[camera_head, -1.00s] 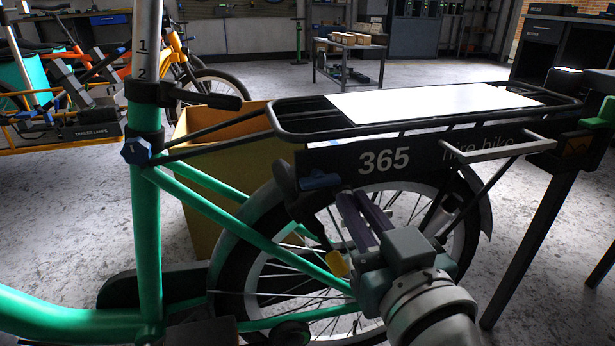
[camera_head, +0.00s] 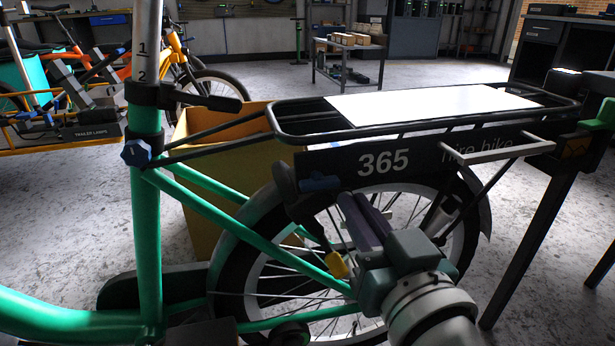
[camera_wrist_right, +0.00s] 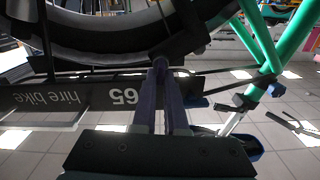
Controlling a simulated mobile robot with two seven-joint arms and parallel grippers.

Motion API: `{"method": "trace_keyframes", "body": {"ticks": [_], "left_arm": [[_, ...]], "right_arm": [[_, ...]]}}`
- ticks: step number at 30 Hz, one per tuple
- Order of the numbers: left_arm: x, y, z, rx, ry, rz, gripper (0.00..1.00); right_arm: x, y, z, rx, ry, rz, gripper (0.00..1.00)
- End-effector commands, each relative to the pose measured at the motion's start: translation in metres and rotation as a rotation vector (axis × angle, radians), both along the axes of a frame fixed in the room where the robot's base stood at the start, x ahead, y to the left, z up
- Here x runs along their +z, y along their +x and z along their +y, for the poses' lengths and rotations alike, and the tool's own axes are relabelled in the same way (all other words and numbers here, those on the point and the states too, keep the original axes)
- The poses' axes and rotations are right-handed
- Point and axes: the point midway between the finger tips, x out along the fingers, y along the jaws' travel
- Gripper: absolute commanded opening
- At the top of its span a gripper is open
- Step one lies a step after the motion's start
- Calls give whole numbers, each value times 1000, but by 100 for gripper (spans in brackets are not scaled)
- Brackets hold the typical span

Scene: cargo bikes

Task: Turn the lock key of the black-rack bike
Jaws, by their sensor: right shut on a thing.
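The green bike with the black rack (camera_head: 293,138) fills the middle of the head view. A white sheet lies on the rack. The dark lock (camera_head: 286,186) sits over the rear wheel below the rack, with a blue part (camera_head: 320,183) beside it. My right gripper (camera_head: 348,199) reaches up from the lower right to the lock area. In the right wrist view, its two fingers (camera_wrist_right: 160,64) lie close together with tips against the dark lock body. The lock key is hidden between the fingertips. The left gripper is not in view.
The "365" panel (camera_head: 384,163) hangs close above my right gripper. The rear wheel's spokes and a yellow piece (camera_head: 338,265) are close to its fingers. A yellow-brown box (camera_head: 205,225) stands behind the bike. A dark bench (camera_head: 552,215) stands at right.

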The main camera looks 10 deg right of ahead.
Motion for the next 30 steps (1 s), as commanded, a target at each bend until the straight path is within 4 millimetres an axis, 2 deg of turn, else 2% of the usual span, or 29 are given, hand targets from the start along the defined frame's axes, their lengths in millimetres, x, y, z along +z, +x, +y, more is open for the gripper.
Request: {"method": "trace_keyframes", "body": {"ticks": [14, 30], "left_arm": [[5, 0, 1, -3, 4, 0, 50], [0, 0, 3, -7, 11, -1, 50]], "right_arm": [[-2, 0, -4, 0, 427, 16, 0], [-6, 0, -7, 1, 940, 34, 0]]}}
